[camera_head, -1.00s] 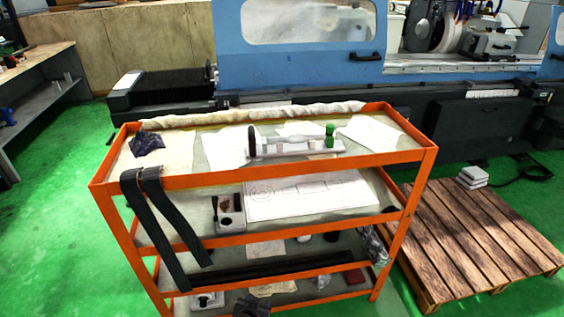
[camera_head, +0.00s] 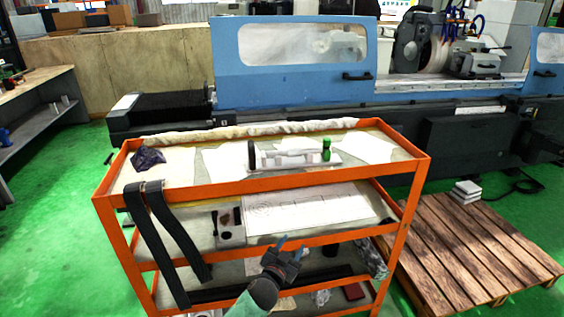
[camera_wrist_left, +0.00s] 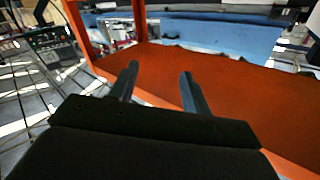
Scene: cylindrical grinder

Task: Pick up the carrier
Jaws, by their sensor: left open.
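I cannot tell for sure which thing is the carrier. On the cart's top shelf lies a pale tray (camera_head: 300,166) with a black disc (camera_head: 251,155) standing at its left end, pale parts along it and a green bottle-like thing (camera_head: 326,149) at its right. My left gripper (camera_head: 291,243) is open and empty, in front of the cart and lower than the top shelf. In the left wrist view its two fingers (camera_wrist_left: 159,72) are apart, with an orange cart surface (camera_wrist_left: 235,95) beyond them. My right gripper is not in view.
The orange cart (camera_head: 270,187) has several shelves. Black straps (camera_head: 170,235) hang over its front left. A dark crumpled cloth (camera_head: 148,159) and papers (camera_head: 365,148) lie on top. A blue grinder (camera_head: 290,80) stands behind; a wooden pallet (camera_head: 470,250) is at right.

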